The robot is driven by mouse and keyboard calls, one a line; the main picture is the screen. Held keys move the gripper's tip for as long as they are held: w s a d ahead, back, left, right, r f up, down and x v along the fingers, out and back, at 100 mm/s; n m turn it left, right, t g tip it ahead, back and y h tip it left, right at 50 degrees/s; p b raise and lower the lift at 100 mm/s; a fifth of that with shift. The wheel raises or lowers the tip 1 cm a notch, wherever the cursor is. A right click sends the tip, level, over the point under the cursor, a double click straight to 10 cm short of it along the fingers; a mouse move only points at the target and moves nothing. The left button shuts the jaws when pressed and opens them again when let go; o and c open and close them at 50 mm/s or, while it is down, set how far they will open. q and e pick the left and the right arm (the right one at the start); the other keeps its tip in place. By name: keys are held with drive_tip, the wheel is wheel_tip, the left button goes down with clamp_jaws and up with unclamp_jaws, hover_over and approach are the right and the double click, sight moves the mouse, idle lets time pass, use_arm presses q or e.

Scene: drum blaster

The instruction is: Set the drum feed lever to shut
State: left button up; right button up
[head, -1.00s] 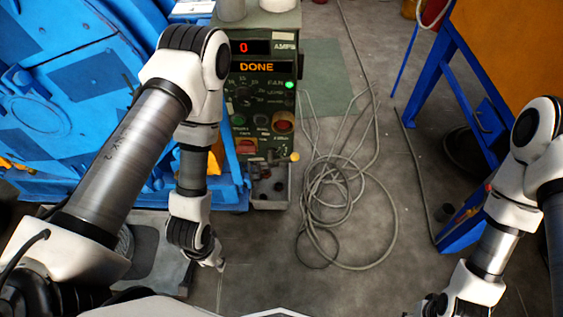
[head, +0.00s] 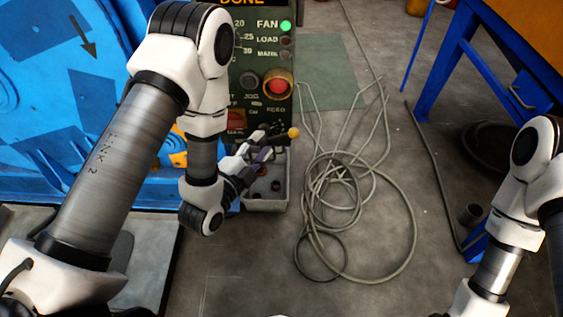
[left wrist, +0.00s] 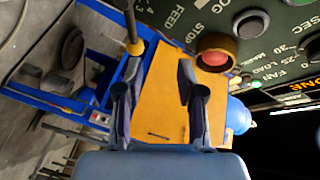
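The drum feed lever shows in the head view as a short rod with a yellow ball knob (head: 293,132), sticking out to the right at the lower edge of the green control panel (head: 262,65). My left gripper (head: 267,143) is open and empty, just left of the knob. In the left wrist view the lever (left wrist: 133,30) hangs from the top edge, its knob close to the tip of the left-hand finger. I cannot tell whether they touch. The "FEED" label is readable; the lever's marked setting is not. My right gripper is out of view.
A red button in a yellow collar (head: 278,83) sits above the lever. A grey bin (head: 267,203) stands below the panel. A blue machine (head: 50,100) is at the left, coiled cable (head: 340,200) lies on the floor, and a blue-framed orange table (head: 510,45) stands at the right.

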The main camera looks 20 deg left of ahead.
use_arm(q)
drive_tip(key=b, duration=0.4)
approach(280, 135)
wheel_tip(280, 135, down, 2)
drive_tip(key=w, duration=0.2)
drive_tip(key=shift+t+h, duration=0.3)
drive_tip(key=shift+t, duration=0.1)
drive_tip(key=b+x, duration=0.1)
drive_tip(key=x, duration=0.3)
drive_tip(key=b+x, duration=0.1)
drive_tip(key=x, duration=0.3)
drive_tip(key=shift+r, duration=0.2)
clamp_jaws()
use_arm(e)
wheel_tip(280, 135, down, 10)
